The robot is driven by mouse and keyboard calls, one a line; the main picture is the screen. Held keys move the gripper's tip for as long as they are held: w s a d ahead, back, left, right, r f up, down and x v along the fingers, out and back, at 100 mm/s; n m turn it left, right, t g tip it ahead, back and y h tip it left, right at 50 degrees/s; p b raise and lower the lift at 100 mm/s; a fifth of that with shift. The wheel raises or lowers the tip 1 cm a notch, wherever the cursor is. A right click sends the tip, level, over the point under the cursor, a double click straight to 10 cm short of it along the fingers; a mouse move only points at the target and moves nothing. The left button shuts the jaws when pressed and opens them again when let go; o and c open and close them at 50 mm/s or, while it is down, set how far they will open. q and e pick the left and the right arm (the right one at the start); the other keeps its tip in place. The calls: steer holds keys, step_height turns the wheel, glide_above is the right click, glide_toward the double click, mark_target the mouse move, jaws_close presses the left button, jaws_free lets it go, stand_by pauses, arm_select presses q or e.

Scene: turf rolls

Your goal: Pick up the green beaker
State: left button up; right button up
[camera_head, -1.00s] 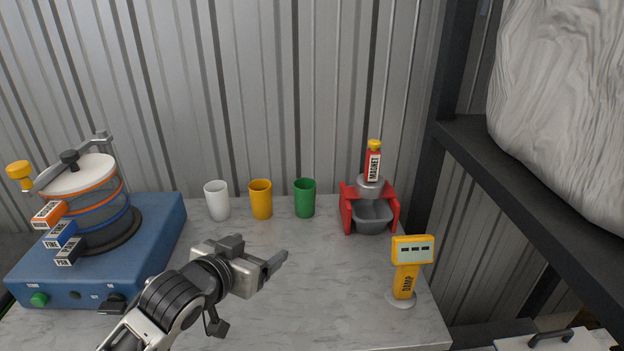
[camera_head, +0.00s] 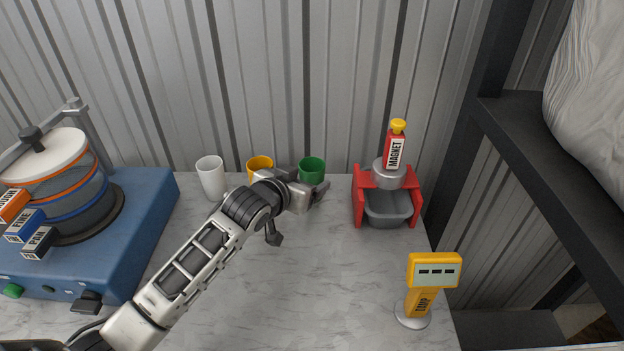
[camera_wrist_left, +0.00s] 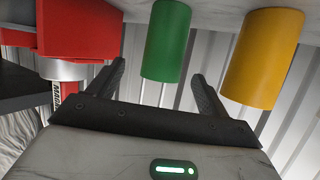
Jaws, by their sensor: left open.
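The green beaker (camera_head: 312,170) stands at the back of the marble table in the head view, its lower part hidden by my gripper. In the left wrist view the green beaker (camera_wrist_left: 166,42) appears upside down, ahead of and between the two open fingers. My left gripper (camera_head: 318,189) is open, just in front of the beaker; it also shows in the left wrist view (camera_wrist_left: 160,82). I see no finger clearly touching the beaker. My right gripper is not in view.
A yellow beaker (camera_head: 260,165) and a white beaker (camera_head: 211,178) stand left of the green one. A red holder (camera_head: 359,206) with a grey tray and magnet is to the right. A yellow damp meter (camera_head: 428,275) stands front right. A blue machine (camera_head: 130,225) is left.

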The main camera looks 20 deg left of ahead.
arm_select(q)
steer(key=shift+a+f+p+x, duration=0.1)
steer(key=shift+f+p+x, duration=0.05)
steer(key=shift+x, duration=1.35)
steer(key=shift+a+f+p+x, duration=0.15)
steer(key=shift+x, duration=1.35)
steer(key=c, duration=1.1)
